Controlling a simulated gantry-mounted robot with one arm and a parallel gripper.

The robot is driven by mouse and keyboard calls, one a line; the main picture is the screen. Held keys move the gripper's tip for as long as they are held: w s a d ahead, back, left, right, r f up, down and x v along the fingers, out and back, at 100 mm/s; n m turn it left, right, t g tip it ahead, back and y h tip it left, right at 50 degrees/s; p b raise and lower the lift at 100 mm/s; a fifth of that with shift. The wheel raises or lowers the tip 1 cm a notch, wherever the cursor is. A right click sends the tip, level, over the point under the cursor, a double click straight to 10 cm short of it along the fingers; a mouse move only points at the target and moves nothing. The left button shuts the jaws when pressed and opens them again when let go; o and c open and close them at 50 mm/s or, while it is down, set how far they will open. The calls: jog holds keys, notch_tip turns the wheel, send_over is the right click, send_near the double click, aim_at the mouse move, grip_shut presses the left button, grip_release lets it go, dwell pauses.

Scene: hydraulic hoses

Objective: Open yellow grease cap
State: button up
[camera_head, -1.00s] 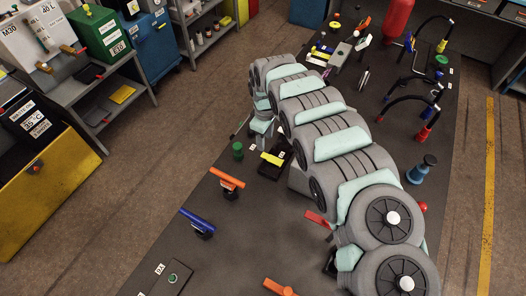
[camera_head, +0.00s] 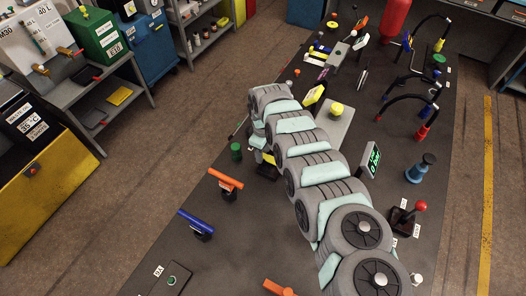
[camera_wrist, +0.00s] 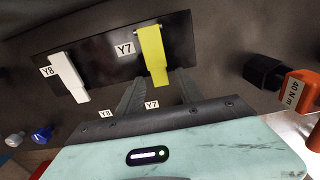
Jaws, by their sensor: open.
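In the wrist view a yellow flap-like piece (camera_wrist: 153,55) labelled Y7 stands on a black plate (camera_wrist: 92,50). I cannot tell for sure whether it is the grease cap. My gripper (camera_wrist: 157,88) is open, with its two grey fingers apart on either side of the yellow piece's lower end. Whether they touch it is unclear. In the head view my arm hides the gripper's fingertips; a bit of yellow (camera_head: 262,157) shows beside the wrist.
A white flap (camera_wrist: 70,75) labelled Y8 stands left on the same plate. An orange 40 N m tool (camera_wrist: 301,90) is at the right. A green cylinder (camera_head: 236,152) and an orange-handled valve (camera_head: 226,181) stand near my arm. A yellow knob (camera_head: 337,109) sits on a grey box.

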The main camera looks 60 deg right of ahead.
jog(key=shift+c, duration=0.4)
grip_shut()
dwell(0.9)
